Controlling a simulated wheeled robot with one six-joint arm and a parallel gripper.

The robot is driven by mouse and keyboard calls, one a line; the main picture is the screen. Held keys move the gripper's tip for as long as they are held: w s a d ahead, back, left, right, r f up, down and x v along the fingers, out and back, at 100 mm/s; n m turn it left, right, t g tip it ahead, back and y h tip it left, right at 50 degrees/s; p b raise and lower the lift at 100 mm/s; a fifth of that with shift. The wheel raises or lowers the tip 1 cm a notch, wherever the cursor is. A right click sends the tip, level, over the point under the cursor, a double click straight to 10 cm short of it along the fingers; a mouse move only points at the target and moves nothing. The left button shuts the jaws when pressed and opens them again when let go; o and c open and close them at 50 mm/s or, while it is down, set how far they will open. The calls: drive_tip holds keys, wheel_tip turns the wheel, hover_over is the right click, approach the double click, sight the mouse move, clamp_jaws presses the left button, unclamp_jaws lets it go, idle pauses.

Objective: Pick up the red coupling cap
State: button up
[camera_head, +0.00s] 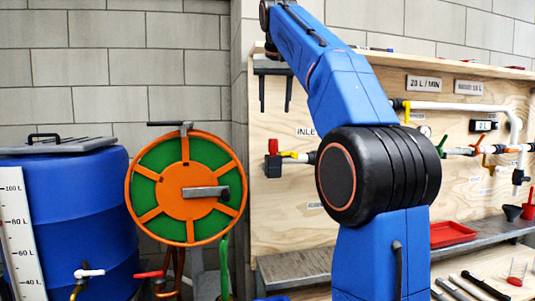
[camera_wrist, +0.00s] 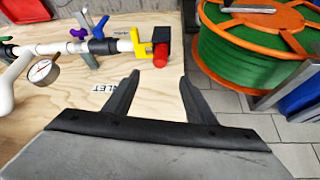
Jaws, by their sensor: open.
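The red coupling cap (camera_head: 273,146) sits upright on a dark fitting at the left end of the inlet pipe, beside a yellow valve handle, in the head view. In the wrist view the red cap (camera_wrist: 160,55) shows beyond the fingertips, roughly in line with the gap between them. My gripper (camera_head: 275,108) points down above the cap in the head view, with clear space between. Its two dark fingers (camera_wrist: 160,76) are apart and nothing is between them.
The yellow handle (camera_wrist: 140,43) and white pipe (camera_wrist: 60,47) are close beside the cap. A plywood panel (camera_head: 285,215) stands behind. An orange and green hose reel (camera_head: 150,157) and a blue tank (camera_head: 70,200) are to the left. A red tray (camera_head: 452,233) lies on the ledge.

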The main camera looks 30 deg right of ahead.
sight(273, 142)
drive_tip(key=x, duration=1.5)
drive_tip(key=shift+w+f, duration=0.1)
drive_tip(key=shift+f, duration=0.1)
drive_tip(key=c, duration=1.1)
